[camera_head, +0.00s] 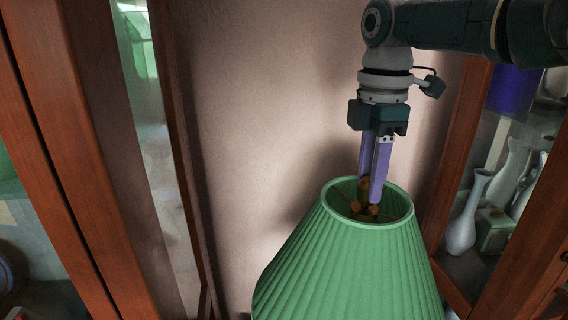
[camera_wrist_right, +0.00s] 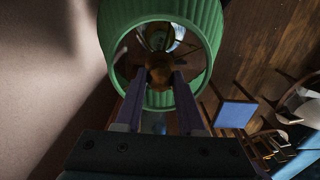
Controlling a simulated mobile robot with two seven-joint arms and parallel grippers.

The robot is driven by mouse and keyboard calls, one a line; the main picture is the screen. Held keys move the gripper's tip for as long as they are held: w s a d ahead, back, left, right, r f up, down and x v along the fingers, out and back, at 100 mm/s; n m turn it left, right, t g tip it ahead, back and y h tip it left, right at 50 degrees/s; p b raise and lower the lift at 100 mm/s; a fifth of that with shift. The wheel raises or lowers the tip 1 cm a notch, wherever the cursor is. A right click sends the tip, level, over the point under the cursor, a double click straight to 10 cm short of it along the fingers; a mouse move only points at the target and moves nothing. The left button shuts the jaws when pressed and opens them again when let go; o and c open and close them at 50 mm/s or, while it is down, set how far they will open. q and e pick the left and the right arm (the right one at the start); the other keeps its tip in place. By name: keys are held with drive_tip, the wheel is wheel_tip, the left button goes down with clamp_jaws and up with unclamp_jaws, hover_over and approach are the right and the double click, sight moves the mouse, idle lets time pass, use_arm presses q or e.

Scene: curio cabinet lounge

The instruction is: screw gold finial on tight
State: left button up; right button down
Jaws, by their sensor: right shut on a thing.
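A green pleated lampshade (camera_head: 345,265) stands upright in the lower middle of the head view, its round top opening facing up. My right gripper (camera_head: 371,195) points down into that opening. Its two purple fingers are shut on the gold finial (camera_head: 364,186), at the middle of the opening. The wrist view shows the finial (camera_wrist_right: 160,75) between the fingertips, inside the ring of the shade (camera_wrist_right: 211,40). The fingers partly hide the finial, and its thread is not visible. I cannot tell how tightly it is seated. My left gripper is not in view.
A wooden cabinet frame (camera_head: 90,150) with glass stands at the left. Another cabinet at the right holds pale vases (camera_head: 465,220) close to the shade. A plain wall (camera_head: 265,110) is behind. The wrist view shows wooden floor (camera_wrist_right: 255,45) and a blue-seated chair (camera_wrist_right: 235,112) below.

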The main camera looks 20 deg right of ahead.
drive_tip(key=m, duration=0.4)
drive_tip(key=shift+a+r+p, duration=0.1)
drive_tip(key=shift+r+p, duration=0.05)
drive_tip(key=shift+p, duration=0.15)
drive_tip(key=m, duration=0.8)
drive_tip(key=shift+p, duration=0.35)
drive_tip(key=m, duration=0.9)
drive_tip(key=shift+f+m, duration=0.2)
drive_tip(key=shift+m, duration=0.1)
drive_tip(key=m, duration=0.4)
drive_tip(key=shift+m, duration=0.4)
drive_tip(key=c, duration=0.6)
unclamp_jaws()
